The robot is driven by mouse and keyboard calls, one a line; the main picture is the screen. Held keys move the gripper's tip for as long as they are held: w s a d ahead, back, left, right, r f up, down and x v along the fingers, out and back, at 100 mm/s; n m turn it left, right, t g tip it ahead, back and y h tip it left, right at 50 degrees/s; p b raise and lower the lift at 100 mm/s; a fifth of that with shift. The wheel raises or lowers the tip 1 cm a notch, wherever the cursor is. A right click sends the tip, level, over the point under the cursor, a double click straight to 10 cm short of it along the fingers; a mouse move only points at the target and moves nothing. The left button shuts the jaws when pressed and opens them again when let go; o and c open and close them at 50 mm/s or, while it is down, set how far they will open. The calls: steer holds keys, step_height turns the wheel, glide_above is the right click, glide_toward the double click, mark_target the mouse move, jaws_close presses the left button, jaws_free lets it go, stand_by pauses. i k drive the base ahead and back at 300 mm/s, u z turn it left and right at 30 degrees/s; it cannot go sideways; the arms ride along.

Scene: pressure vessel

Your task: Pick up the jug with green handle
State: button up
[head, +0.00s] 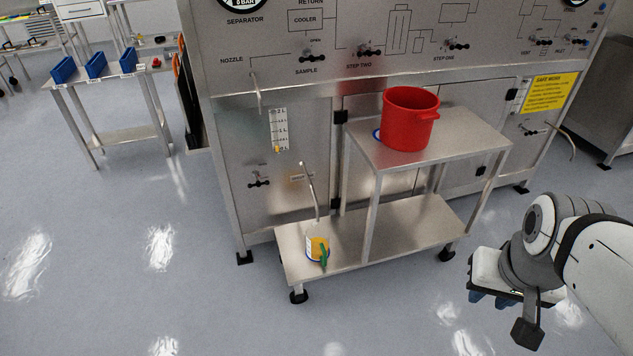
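The jug with the green handle (313,247) is small, with a white and yellow body. It stands upright near the front left of the cart's lower shelf (345,243), with its green handle toward me. A thin metal pipe rises just behind it. My gripper (490,299) is at the lower right, in front of the cart and well to the right of the jug, apart from it. Its fingers point down and away and are mostly hidden by its own body, so its opening is unclear. I see nothing held in it.
A red pot (408,122) stands on the cart's upper shelf (465,135). The large steel machine panel (232,135) stands behind the cart. A side table (120,78) with blue bins is at the far left. The floor left of and before the cart is clear.

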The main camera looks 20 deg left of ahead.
mark_target(318, 235)
steer(key=u, duration=1.7)
steer(key=i, duration=1)
steer(key=z, duration=0.1)
